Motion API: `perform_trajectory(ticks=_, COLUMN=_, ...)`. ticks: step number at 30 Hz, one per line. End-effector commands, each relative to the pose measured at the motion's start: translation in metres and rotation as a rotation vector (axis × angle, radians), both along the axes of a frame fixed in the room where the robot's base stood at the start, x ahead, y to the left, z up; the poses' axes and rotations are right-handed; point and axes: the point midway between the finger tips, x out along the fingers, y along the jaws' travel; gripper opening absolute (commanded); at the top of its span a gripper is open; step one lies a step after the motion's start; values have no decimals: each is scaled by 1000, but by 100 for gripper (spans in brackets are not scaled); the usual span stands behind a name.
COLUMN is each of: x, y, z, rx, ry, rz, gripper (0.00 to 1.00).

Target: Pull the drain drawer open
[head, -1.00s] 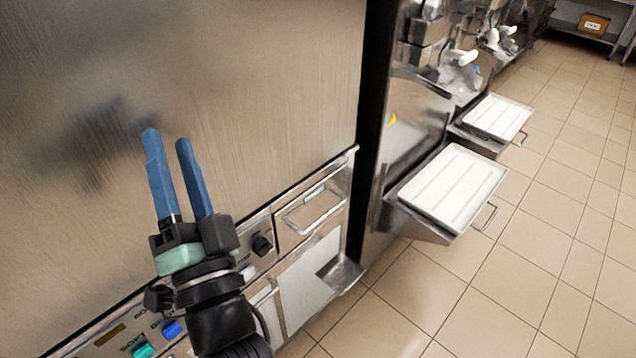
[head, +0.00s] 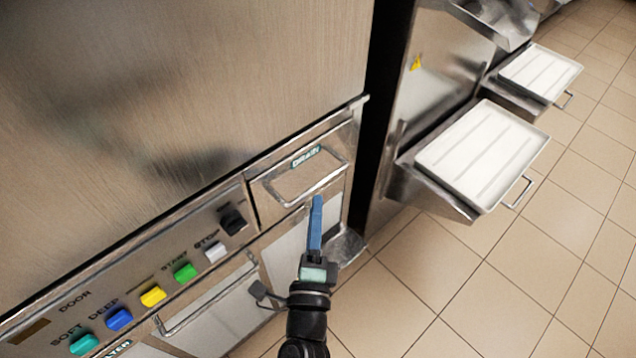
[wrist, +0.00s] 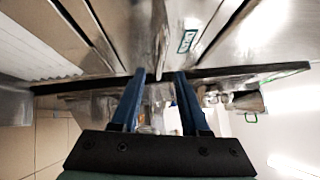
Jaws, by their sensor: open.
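The drain drawer (head: 290,186) is a small steel front with a teal DRAIN label and a bar handle (head: 328,180). It appears shut in the machine's lower panel, right of the row of buttons. My gripper (head: 316,205) has blue fingers, seen edge-on in the head view, with their tips at or just in front of the handle's lower right part. In the wrist view the two fingers (wrist: 160,78) are apart with nothing clearly held between them. The DRAIN label (wrist: 187,41) shows just beyond and right of them there. Contact with the handle cannot be told.
A control panel has coloured buttons (head: 153,296) and a black knob (head: 232,220) left of the drawer. A steel ledge (head: 348,248) sticks out low behind my gripper. A neighbouring machine holds an extended white tray (head: 480,150), with another (head: 540,70) beyond. The tiled floor (head: 440,290) is clear.

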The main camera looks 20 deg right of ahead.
Motion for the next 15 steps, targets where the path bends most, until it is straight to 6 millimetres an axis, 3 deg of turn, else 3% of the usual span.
perform_trajectory(ticks=6, x=36, y=-17, z=6, rx=-1, ry=-2, rz=0, gripper=45)
perform_trajectory(ticks=15, x=55, y=-26, z=8, rx=-1, ry=0, rz=1, gripper=45)
